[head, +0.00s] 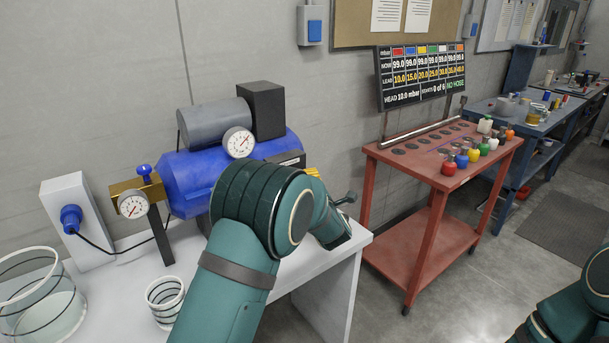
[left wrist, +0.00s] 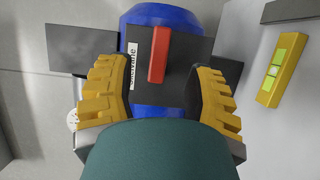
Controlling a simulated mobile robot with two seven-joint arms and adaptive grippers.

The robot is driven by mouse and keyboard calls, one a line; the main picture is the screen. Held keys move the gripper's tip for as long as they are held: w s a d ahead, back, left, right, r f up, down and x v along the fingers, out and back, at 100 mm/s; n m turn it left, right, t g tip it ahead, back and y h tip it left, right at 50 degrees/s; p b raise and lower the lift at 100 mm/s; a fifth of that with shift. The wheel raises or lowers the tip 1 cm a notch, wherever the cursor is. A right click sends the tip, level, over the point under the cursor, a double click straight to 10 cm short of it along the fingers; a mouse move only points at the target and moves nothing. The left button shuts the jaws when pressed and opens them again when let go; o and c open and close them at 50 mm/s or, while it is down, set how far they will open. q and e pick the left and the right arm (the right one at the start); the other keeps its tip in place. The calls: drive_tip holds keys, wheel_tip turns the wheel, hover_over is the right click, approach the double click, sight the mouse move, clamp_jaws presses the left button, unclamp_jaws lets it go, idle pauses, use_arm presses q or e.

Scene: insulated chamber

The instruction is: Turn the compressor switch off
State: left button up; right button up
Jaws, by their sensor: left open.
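The compressor has a blue tank (head: 185,170) with a grey motor and a black box on top, and stands on the white table. In the left wrist view a red switch lever (left wrist: 158,55) sits on a dark switch box (left wrist: 185,45) with a white label, in front of the blue tank. My left gripper (left wrist: 163,75) is open, its yellow fingers on either side of the lever, seemingly not touching it. In the head view my green left arm hides the lever and most of the gripper. My right arm shows at lower right; its gripper is out of frame.
Gauges (head: 238,142) and a brass valve (head: 137,190) sit on the compressor. A white box with a blue plug (head: 71,216) and clear containers (head: 165,300) are at left. A red cart (head: 425,165) with coloured bottles stands right of the white table (head: 335,258).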

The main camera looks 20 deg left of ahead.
use_arm(q)
drive_tip(key=x, duration=0.7)
drive_tip(key=shift+d, duration=0.1)
clamp_jaws()
